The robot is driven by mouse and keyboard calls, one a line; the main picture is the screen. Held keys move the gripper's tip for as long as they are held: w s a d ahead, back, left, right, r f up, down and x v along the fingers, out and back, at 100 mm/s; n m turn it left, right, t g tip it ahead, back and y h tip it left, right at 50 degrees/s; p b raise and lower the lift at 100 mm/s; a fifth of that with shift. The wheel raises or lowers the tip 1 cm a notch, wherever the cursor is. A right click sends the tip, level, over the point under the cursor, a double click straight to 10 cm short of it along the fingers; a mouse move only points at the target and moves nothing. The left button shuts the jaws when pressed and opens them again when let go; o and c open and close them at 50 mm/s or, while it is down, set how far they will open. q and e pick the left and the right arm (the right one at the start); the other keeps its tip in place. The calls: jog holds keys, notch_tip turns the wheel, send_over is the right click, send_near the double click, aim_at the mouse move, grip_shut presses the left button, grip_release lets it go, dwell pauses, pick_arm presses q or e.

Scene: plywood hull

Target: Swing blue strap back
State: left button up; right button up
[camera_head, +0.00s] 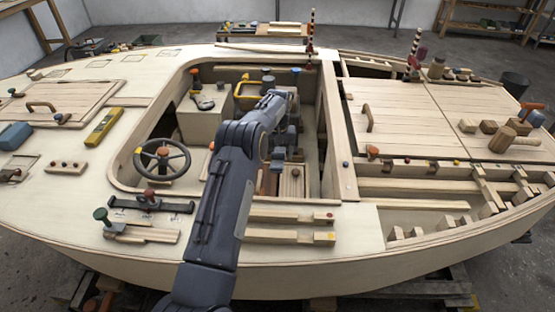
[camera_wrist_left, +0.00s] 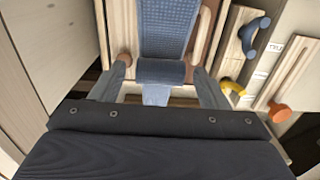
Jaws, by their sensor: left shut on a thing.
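The blue strap (camera_wrist_left: 168,28) shows in the left wrist view as a wide woven band running up from between my fingers over pale wood. My left gripper (camera_wrist_left: 162,72) is shut on its rolled near end, one finger on each side. In the head view my left arm reaches from the bottom into the open cockpit, and my left gripper (camera_head: 278,158) points down there, mostly hidden behind the arm. I cannot make out the strap clearly in the head view. My right gripper is in neither view.
The cockpit's wooden rim (camera_head: 335,140) surrounds the arm closely. A steering wheel (camera_head: 162,159) stands to its left. In the wrist view a dark blue curved handle (camera_wrist_left: 254,38), a yellow piece (camera_wrist_left: 232,87) and an orange knob (camera_wrist_left: 279,112) lie on the right.

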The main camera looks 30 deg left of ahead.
pick_arm(q)
jog(key=shift+w+a+r+p, duration=0.4)
jog(key=shift+w+p, duration=0.2)
jog(key=shift+p, duration=0.1)
jog(key=shift+w+a+r+p, duration=0.25)
jog(key=shift+w+r+p, duration=0.15)
jog(key=shift+w+p, duration=0.25)
jog(key=o, duration=1)
jog(key=shift+f, duration=0.1)
jog(key=o, duration=0.4)
jog(key=shift+w+a+f, duration=0.1)
jog(key=shift+w+f, duration=0.05)
jog(key=shift+r, duration=0.55)
jog(key=shift+r+p, duration=1.1)
jog(key=shift+r, duration=2.45)
